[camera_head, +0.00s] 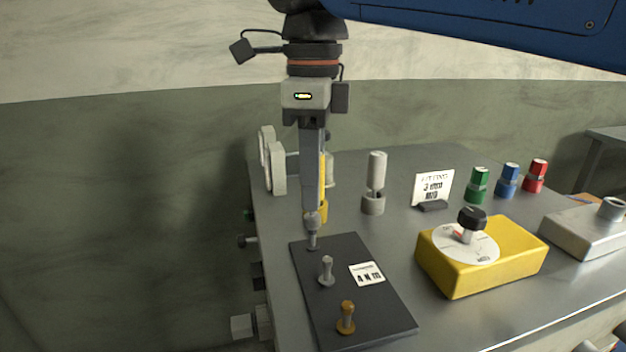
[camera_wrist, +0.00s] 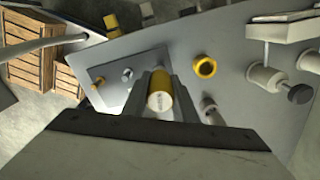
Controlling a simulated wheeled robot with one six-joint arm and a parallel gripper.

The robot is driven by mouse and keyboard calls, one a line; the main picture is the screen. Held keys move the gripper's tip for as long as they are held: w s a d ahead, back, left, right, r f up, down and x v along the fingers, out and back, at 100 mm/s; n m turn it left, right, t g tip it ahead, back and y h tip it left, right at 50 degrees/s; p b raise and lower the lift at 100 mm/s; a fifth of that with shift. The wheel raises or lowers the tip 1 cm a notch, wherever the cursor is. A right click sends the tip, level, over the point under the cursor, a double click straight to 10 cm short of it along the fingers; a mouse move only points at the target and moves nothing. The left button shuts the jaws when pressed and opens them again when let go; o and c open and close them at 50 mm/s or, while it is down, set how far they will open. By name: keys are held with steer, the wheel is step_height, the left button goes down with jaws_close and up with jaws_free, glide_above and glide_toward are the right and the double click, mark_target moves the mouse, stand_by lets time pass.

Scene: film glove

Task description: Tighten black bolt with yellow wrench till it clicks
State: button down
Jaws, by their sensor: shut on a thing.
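My gripper (camera_head: 312,203) points straight down and is shut on the yellow wrench (camera_head: 322,170), an upright tool with a grey tip. The wrench's round yellow end (camera_wrist: 160,102) shows between the fingers in the wrist view. The grey tip stands over the far bolt (camera_head: 312,245) on a dark plate (camera_head: 380,312). The tip hides the top of this bolt, so I cannot tell its colour or how the two are seated. A grey bolt (camera_head: 327,270) and a brass bolt (camera_head: 346,318) stand nearer on the plate, beside a "4 N m" label.
An empty yellow holder ring (camera_wrist: 205,67) is behind the plate. A grey tool (camera_head: 376,170) stands upright in its holder to the right. A yellow box (camera_head: 480,270) with a dial stands right of the plate. Green, blue and red pieces stand at the back right.

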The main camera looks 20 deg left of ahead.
steer(key=shift+f, duration=0.8)
stand_by(0.7)
steer(key=shift+m, duration=0.3)
steer(key=shift+m, duration=2.4)
steer(key=shift+r, duration=0.1)
steer(key=shift+r, duration=1.05)
steer(key=shift+r+n, duration=1.95)
steer(key=shift+n, duration=0.15)
